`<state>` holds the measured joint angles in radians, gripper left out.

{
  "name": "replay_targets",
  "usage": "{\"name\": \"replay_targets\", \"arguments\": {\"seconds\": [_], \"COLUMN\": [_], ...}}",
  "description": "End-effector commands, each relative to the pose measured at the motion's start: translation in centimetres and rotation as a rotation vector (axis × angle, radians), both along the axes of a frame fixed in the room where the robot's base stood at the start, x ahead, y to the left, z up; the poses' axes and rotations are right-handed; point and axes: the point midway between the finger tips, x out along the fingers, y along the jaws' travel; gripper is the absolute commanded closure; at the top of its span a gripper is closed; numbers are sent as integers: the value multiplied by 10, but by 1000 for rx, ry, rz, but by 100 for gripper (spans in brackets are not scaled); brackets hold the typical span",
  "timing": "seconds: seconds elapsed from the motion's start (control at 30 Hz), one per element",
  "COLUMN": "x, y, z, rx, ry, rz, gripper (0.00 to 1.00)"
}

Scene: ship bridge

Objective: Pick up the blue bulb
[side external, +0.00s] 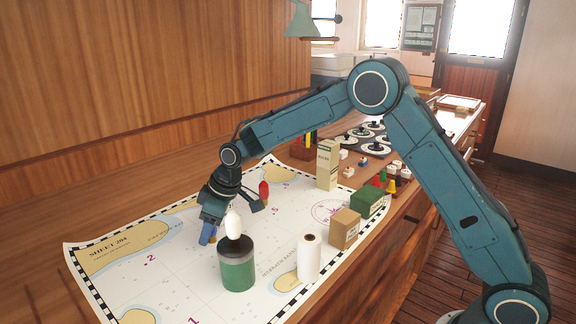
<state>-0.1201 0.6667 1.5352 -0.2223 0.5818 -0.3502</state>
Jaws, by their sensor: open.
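My gripper (234,211) is open above the chart, its jaws pointing down and spread left and right. A blue object (207,234), probably the blue bulb, shows just below the left jaw. It is partly hidden, and I cannot tell whether the jaw touches it. A white rounded bulb-like object (233,224) appears above a green can with a dark top band (238,268), in front of my gripper in this view. A red object (263,190) stands behind the right jaw.
A white roll (309,257), a cardboard box (345,229) and a green box (367,202) stand to the right on the chart (180,285). A tall beige carton (328,164) stands farther back. A wooden wall (150,75) rises behind. The chart's left part is clear.

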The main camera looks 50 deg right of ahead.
Motion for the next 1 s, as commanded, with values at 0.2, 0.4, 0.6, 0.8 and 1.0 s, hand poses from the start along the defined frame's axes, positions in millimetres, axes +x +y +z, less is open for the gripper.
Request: {"name": "replay_targets", "arguments": {"seconds": [0.2, 0.4, 0.6, 0.8, 1.0], "x": [0, 0, 0, 0, 0], "y": [0, 0, 0, 0, 0], "z": [0, 0, 0, 0, 2], "rx": [0, 0, 0, 1, 0], "ry": [0, 0, 0, -1, -1], "rz": [0, 0, 0, 0, 0], "gripper": [49, 49, 84, 96, 96]}}
